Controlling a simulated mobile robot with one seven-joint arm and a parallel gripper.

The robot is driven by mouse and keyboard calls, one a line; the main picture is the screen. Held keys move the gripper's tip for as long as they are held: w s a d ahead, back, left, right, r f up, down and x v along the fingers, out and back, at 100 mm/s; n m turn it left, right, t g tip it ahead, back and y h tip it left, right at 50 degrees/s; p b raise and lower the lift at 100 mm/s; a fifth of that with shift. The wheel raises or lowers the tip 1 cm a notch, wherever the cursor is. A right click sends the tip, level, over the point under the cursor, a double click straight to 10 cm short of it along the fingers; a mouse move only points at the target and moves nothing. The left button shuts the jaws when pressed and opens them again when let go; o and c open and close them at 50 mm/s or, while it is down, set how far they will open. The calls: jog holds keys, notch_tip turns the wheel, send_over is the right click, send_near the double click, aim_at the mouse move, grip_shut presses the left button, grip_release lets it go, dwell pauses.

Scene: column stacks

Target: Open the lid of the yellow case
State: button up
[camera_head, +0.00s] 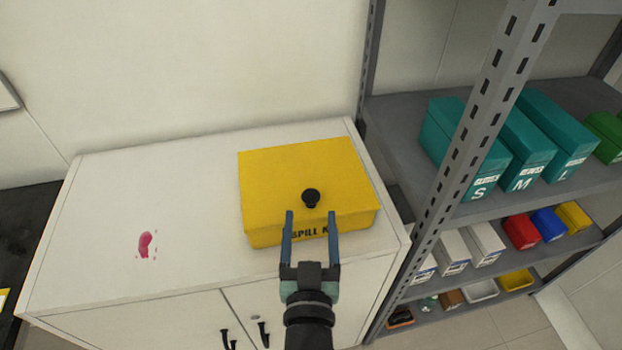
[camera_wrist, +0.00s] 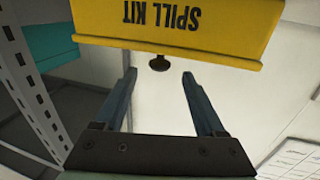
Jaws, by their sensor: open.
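The yellow case (camera_head: 290,175), marked SPILL KIT, sits on the white cabinet with its lid down. A black round knob (camera_head: 311,197) stands on the lid near its front edge. My gripper (camera_head: 310,213) is open and empty at the front of the case, its two fingers pointing toward the knob. In the wrist view, which is upside down, the case front (camera_wrist: 190,22) and the knob (camera_wrist: 159,63) show. The knob lies between the lines of the fingers, just beyond the fingertips (camera_wrist: 159,76). I see no contact with it.
The white cabinet top (camera_head: 120,200) is clear left of the case except for a pink stain (camera_head: 146,244). A grey metal shelf post (camera_head: 470,130) rises to the right, with teal boxes (camera_head: 520,150) and several small bins behind it. A wall stands behind the case.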

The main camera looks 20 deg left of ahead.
aim_at(311, 189)
jog(key=p+x, duration=0.1)
jog(key=x, duration=0.8)
jog(key=shift+w+a, duration=0.1)
jog(key=shift+w, duration=0.1)
grip_shut()
dwell(1.1)
